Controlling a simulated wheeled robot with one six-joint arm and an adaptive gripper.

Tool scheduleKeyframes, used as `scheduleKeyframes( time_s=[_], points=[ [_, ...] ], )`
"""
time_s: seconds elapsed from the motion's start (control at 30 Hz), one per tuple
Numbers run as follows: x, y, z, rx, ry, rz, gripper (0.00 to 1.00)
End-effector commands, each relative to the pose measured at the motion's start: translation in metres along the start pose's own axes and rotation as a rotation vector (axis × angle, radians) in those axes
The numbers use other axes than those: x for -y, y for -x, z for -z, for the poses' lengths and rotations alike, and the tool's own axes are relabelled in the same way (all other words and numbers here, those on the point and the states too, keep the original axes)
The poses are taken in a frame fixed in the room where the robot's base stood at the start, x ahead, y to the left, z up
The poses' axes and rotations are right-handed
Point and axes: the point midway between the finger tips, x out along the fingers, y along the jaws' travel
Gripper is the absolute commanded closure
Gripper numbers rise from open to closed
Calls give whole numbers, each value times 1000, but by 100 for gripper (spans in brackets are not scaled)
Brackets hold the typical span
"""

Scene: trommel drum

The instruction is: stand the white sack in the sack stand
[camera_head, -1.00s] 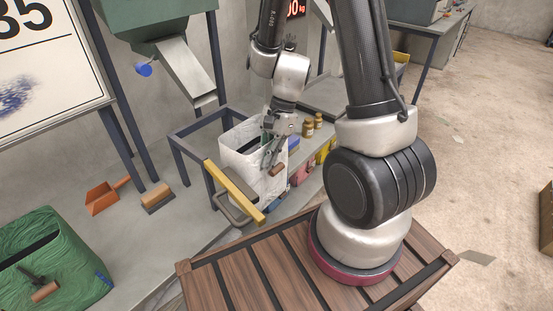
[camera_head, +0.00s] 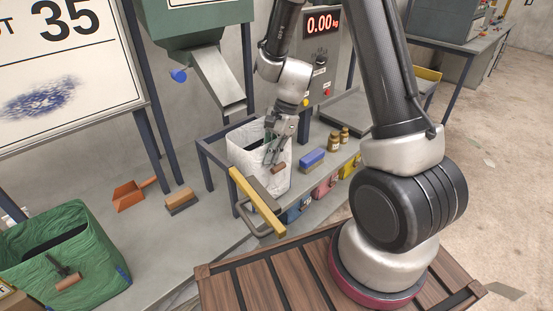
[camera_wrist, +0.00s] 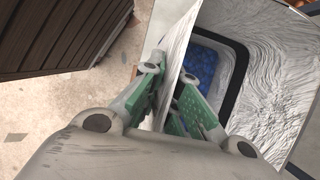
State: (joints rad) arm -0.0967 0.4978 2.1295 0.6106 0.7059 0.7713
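The white sack (camera_head: 250,158) stands upright with its mouth open, beside the dark blue frame of the sack stand (camera_head: 206,160); I cannot tell how far inside the frame it is. My gripper (camera_head: 277,152) is at the sack's right rim. In the wrist view, my gripper (camera_wrist: 170,72) has one green-padded finger on each side of the sack's wall (camera_wrist: 184,40), closed on it. The sack's inside, with a dark band and a blue patch, shows to the right. A brown handle (camera_head: 278,169) hangs at the sack's front. The sack's base is partly hidden.
A yellow bar (camera_head: 257,200) crosses in front of the sack. A metal chute (camera_head: 220,82) hangs above. A blue brush (camera_head: 312,159) and small jars (camera_head: 338,138) lie to the right. A green sack (camera_head: 75,250), orange dustpan (camera_head: 128,195) and brush (camera_head: 181,201) are left.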

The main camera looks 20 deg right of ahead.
Motion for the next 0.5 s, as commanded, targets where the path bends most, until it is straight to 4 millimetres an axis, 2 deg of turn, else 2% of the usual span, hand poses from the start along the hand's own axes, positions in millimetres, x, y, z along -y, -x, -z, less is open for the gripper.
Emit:
scheduleKeyframes(
  time_s=[0.5],
  points=[
    [47, -4, -3, -1, 2, 2, 100]
  ],
)
